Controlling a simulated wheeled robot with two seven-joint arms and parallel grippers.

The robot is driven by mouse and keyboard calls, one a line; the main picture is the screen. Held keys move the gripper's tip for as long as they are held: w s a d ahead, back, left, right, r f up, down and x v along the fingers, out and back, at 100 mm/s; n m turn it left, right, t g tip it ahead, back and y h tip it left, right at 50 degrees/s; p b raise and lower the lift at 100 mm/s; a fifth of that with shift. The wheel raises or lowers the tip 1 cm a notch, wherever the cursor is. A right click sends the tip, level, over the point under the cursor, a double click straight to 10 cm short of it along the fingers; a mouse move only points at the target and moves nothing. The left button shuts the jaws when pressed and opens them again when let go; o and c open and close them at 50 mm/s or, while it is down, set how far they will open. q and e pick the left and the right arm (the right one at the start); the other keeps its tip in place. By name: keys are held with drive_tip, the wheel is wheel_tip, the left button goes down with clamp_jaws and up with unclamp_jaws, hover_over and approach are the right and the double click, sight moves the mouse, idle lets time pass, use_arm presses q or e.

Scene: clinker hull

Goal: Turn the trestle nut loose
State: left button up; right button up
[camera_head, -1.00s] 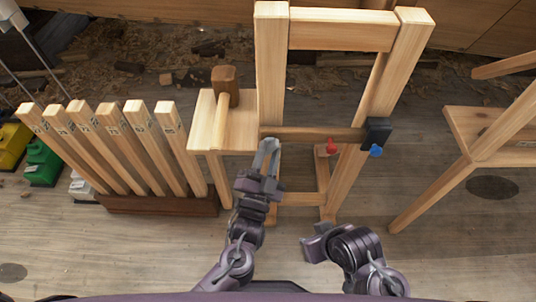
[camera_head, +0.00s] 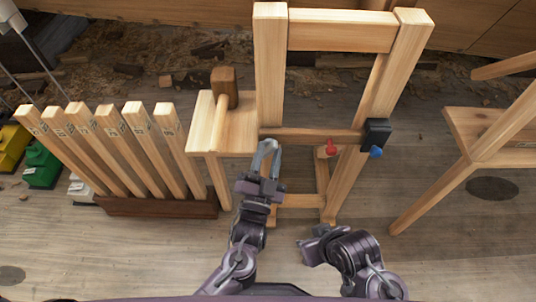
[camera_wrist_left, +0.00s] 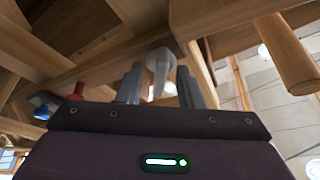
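The wooden trestle (camera_head: 270,70) stands upright ahead of me, with a crossbar (camera_head: 305,134) low between its posts. A pale grey nut (camera_wrist_left: 160,70) with a wing-like shape shows under the wood in the left wrist view. My left gripper (camera_wrist_left: 158,88) is open, one finger on each side of the nut, with gaps visible. In the head view my left gripper (camera_head: 265,155) is at the crossbar's left end, and its fingers hide the nut. My right gripper (camera_head: 306,238) is low, right of centre, away from the trestle; its fingers are too unclear to judge.
A red knob (camera_head: 331,147) and a blue knob (camera_head: 376,152) by a black block (camera_head: 377,131) sit at the crossbar's right. Slanted boards (camera_head: 123,150) stand left; a wooden stool (camera_head: 470,130) stands right.

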use_arm(q)
drive_tip(key=v, duration=0.7)
drive_tip(key=shift+s+p, duration=0.4)
use_arm(e)
drive_tip(key=shift+s+d, duration=0.2)
drive_tip(key=shift+d, duration=0.3)
use_arm(q)
drive_tip(key=shift+f, duration=0.1)
drive_tip(key=shift+a, duration=0.1)
use_arm(e)
drive_tip(key=shift+s, duration=0.1)
